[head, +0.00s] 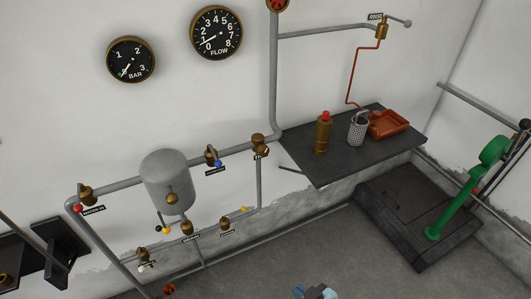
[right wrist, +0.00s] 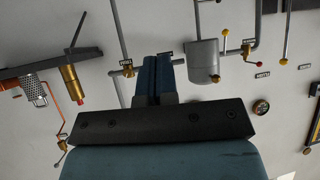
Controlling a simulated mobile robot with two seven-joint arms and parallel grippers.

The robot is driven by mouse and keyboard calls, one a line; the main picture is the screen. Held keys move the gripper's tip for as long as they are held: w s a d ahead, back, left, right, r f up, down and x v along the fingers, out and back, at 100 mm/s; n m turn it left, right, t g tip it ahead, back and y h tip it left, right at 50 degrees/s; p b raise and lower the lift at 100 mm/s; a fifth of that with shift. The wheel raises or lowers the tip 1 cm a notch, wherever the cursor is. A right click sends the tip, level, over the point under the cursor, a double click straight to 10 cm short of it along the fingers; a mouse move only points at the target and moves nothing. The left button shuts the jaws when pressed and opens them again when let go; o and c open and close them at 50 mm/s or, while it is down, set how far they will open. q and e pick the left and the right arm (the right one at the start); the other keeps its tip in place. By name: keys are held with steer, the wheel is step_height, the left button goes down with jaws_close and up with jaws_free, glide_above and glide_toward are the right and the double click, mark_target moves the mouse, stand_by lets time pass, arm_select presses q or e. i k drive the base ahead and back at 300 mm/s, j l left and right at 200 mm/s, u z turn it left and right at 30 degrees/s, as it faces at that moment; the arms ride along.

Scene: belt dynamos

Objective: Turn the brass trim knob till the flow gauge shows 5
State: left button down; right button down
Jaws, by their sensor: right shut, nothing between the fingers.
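The round flow gauge (head: 216,33) hangs high on the wall; its needle points to the lower left, at the low end of the scale near 0 to 1. Several brass fittings sit on the grey pipes. One brass fitting (head: 259,141) is at the pipe corner beside the shelf; it also shows in the right wrist view (right wrist: 128,70). My right gripper (head: 315,292) is at the bottom edge of the head view, shut and empty, apart from the pipes. It fills the middle of the right wrist view (right wrist: 152,62).
A grey tank (head: 167,180) and a bar gauge (head: 131,60) are on the wall. A dark shelf (head: 345,172) holds a brass bottle (head: 323,133), a perforated cup (head: 357,128) and an orange tray (head: 389,124). A green lever (head: 462,200) stands at right. The floor in front is clear.

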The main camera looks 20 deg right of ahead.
mark_target(263, 150)
steer(key=i+j, duration=0.1)
steer(key=i, duration=0.4)
steer(key=i+j, duration=0.1)
steer(key=i, duration=0.4)
